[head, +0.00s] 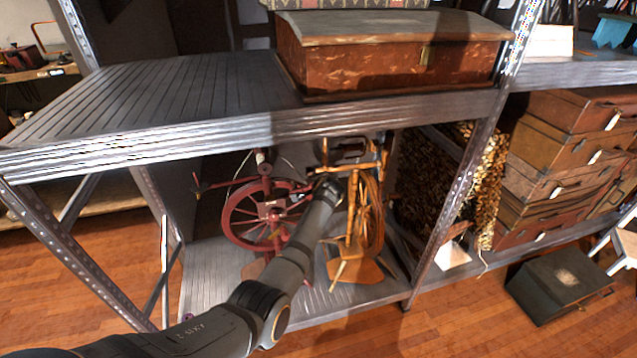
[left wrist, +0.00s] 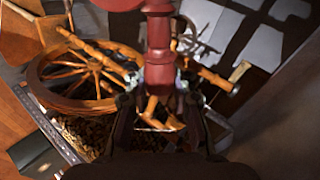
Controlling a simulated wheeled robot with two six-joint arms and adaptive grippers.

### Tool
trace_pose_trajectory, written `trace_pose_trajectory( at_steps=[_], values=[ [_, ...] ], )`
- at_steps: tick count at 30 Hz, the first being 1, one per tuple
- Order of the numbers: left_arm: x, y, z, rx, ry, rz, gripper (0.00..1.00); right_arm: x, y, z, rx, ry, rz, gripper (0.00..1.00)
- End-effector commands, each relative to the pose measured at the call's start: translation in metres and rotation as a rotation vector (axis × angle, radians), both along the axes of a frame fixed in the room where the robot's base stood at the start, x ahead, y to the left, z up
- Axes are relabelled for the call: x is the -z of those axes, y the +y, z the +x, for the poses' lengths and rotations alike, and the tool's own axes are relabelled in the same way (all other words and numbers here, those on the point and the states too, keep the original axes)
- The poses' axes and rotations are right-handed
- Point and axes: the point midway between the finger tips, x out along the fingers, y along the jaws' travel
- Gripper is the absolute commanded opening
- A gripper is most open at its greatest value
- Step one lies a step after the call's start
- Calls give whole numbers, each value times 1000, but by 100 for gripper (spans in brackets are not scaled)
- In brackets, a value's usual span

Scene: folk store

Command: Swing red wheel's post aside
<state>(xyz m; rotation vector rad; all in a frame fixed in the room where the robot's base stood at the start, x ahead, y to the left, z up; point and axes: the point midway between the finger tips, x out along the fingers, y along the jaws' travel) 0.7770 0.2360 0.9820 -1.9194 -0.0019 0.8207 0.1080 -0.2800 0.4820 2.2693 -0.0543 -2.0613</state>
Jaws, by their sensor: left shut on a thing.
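The red spinning wheel (head: 240,232) stands on the lower shelf, under the metal top. Its thin red post (head: 264,168) rises behind the wheel. In the head view my left arm reaches in over the lower shelf, and its gripper (head: 326,187) is mostly hidden by the arm, between the red wheel and a wooden spinning wheel. In the left wrist view my left gripper (left wrist: 158,103) has its fingers on both sides of a turned red post (left wrist: 159,50) and is shut on it. My right gripper is in no view.
The wooden spinning wheel (head: 371,215) stands close on the right of my arm; it also shows in the left wrist view (left wrist: 88,76). The metal shelf edge (head: 230,130) runs above, with a brown chest (head: 390,62) on top. Stacked cases (head: 560,150) are right.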

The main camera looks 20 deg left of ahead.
Motion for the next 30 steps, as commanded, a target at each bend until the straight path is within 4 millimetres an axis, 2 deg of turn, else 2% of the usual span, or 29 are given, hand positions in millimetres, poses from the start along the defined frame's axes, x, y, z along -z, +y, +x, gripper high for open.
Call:
trace_pose_trajectory(
  at_steps=[1, 16, 17, 22, 30],
  values=[
    [7, -2, -2, 0, 13, 1, 0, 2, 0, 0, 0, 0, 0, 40],
    [10, -3, -2, 0, 27, 14, 0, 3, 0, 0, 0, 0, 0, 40],
    [11, -3, -2, 0, 27, 14, 22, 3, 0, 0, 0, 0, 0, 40],
    [9, -2, -2, 0, 23, 14, 46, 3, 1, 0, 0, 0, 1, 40],
    [6, -1, 0, 0, 15, 15, 47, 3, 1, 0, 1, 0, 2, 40]
  ],
)
